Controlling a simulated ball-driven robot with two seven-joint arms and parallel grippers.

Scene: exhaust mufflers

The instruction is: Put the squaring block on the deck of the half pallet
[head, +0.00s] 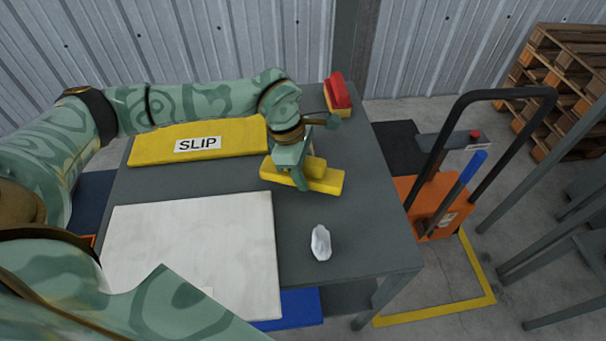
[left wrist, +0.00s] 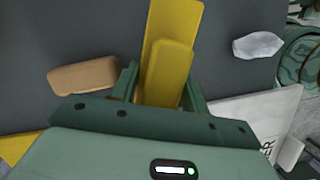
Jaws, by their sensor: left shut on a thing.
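The squaring block, a yellow piece of a raised bar on a longer flat bar, is in my left gripper (head: 296,182) over the grey table. Its long bar (head: 326,181) sticks out to the right in the head view. In the left wrist view, the jaws (left wrist: 163,95) are shut on the squaring block's raised bar (left wrist: 169,70). I cannot tell whether it touches the table. A stack of wooden pallets (head: 565,70) stands on the floor at the back right; I cannot clearly pick out a half pallet. My right gripper is not in view.
On the table (head: 190,184) lie a yellow SLIP board (head: 160,147), a white board (head: 190,245), a clear lump (head: 320,243) and a red-and-yellow item (head: 338,93). A brown block (left wrist: 85,75) lies beside my gripper. An orange truck (head: 425,205) stands right of the table.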

